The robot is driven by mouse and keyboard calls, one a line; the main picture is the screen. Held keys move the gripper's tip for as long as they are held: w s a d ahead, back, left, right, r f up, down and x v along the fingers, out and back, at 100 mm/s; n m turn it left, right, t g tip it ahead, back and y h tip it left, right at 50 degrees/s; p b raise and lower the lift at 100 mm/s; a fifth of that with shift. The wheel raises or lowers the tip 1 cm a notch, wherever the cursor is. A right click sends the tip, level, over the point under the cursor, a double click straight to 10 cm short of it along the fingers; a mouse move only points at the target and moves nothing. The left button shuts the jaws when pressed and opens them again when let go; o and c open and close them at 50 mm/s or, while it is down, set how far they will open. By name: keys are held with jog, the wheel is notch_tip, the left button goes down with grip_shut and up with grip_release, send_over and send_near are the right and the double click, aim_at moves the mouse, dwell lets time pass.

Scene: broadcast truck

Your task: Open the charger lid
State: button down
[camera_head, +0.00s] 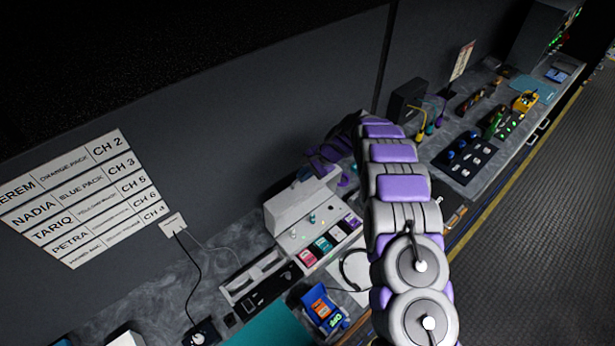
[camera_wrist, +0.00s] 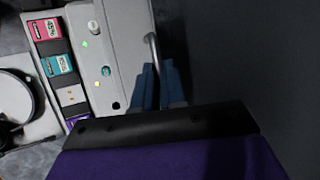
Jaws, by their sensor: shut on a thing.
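The charger (camera_head: 298,212) is a light grey unit against the wall, with a raised block at its back and a front panel with small lights. Packs in pink, teal, white and purple sit in a row along its front. In the wrist view the charger's grey top (camera_wrist: 122,35) fills the upper middle. A thin bent metal handle (camera_wrist: 151,46) stands at its right edge. My gripper (camera_wrist: 158,84) has its blue-grey fingers shut on this handle. I cannot tell how far the lid is raised.
The wall (camera_wrist: 235,55) is close on the right in the wrist view. Headphones (camera_head: 354,268) lie on a white sheet before the charger. A blue bin (camera_head: 323,308) with colored items stands nearer. Cables and a black box (camera_head: 408,98) stand farther along the counter.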

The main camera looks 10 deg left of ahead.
jog(key=shift+w+a+r, duration=0.1)
jog(key=shift+r, duration=0.05)
jog(key=c, duration=1.4)
grip_release()
jog(key=shift+o, duration=0.9)
jog(key=s+b+v, duration=0.1)
jog(key=b+v, duration=0.1)
jog(key=v, duration=1.5)
jog(key=shift+w, duration=0.35)
